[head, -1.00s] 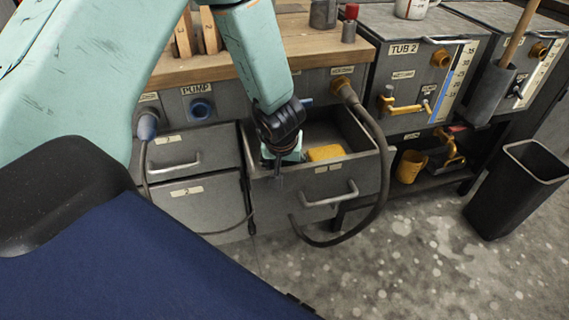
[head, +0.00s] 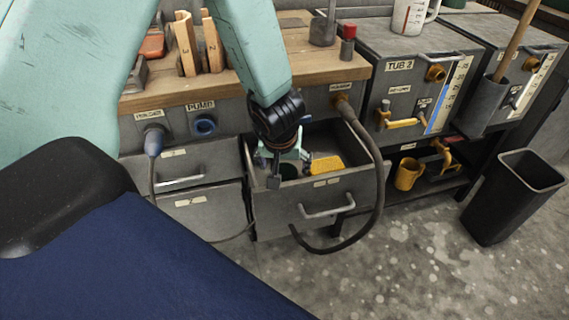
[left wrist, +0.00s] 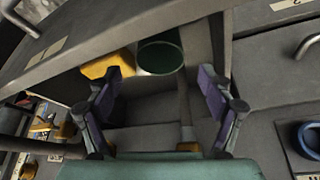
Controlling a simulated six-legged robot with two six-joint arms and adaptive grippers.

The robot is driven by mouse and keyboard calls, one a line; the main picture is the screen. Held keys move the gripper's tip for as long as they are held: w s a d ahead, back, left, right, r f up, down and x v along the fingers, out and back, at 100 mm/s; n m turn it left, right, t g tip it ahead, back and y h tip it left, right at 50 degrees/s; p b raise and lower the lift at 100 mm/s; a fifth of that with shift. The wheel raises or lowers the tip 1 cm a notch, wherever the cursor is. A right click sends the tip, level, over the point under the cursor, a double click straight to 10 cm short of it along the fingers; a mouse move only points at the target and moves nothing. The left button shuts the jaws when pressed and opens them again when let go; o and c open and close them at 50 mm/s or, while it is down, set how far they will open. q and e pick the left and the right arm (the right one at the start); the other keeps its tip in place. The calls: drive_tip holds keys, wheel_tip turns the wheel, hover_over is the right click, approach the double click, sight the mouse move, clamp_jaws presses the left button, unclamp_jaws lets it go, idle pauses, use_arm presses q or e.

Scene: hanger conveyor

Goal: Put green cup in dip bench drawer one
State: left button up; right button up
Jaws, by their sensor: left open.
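The green cup (left wrist: 160,57) is inside the open drawer (head: 325,207), beside a yellow block (head: 327,164). In the head view only a small dark green part of the cup (head: 289,171) shows, partly hidden by my left gripper. My left gripper (head: 284,172) is over the left part of the open drawer, pointing down into it. In the left wrist view its two fingers (left wrist: 160,95) are spread wide with nothing between the tips, and the cup lies beyond them, apart from both. The open drawer's label is too small to read. My right gripper is not in view.
Two closed drawers (head: 190,172) are left of the open one. A dark hose (head: 378,185) hangs down across the open drawer's right side. A yellow mug (head: 407,175) stands on the low shelf at right. A black bin (head: 512,195) stands on the floor.

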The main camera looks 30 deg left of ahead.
use_arm(q)
drive_tip(key=p+v, duration=0.2)
drive_tip(key=v, duration=0.3)
drive_tip(key=shift+s+r, duration=0.1)
drive_tip(key=shift+r, duration=0.15)
drive_tip(key=shift+c, duration=0.4)
idle(0.7)
